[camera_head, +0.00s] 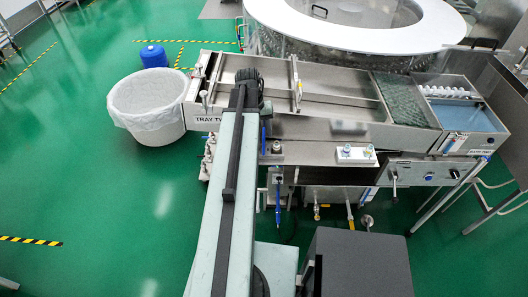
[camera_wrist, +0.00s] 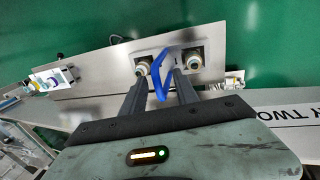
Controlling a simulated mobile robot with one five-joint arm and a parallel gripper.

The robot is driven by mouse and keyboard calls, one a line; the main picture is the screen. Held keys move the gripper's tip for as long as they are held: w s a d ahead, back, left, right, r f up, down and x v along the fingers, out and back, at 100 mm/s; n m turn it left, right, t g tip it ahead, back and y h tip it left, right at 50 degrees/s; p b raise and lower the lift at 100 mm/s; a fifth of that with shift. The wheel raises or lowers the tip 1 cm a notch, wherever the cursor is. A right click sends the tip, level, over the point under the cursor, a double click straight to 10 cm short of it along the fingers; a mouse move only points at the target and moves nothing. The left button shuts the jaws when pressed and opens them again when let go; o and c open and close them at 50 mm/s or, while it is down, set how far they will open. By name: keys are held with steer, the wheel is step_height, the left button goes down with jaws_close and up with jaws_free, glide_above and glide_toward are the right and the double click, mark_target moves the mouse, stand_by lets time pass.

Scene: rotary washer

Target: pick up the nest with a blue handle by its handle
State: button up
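A blue handle (camera_wrist: 158,76), bent into an angled loop, shows in the wrist view in front of a grey metal plate. My gripper (camera_wrist: 163,80) has its two dark fingers apart, one on each side of the handle. The fingers do not appear to close on it. The rest of the nest is not clearly seen. In the head view my arm reaches over the tray machine, and its fingers are hidden from that side. A small blue piece (camera_head: 263,140) shows just right of my arm; I cannot tell whether it is the same handle.
The metal tray (camera_head: 330,98) lies under and right of my arm. Two round fittings (camera_wrist: 192,58) sit close behind my fingertips. A white lined bin (camera_head: 147,108) and a blue container (camera_head: 154,56) stand at left. A round white-rimmed machine (camera_head: 355,38) stands behind.

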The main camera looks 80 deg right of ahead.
steer(key=f+b, duration=0.1)
steer(key=f, duration=0.1)
steer(key=s+f+b, duration=0.1)
steer(key=shift+f, duration=0.35)
steer(key=shift+w+r, duration=0.1)
steer(key=shift+r, duration=0.05)
jaws_close()
stand_by(0.9)
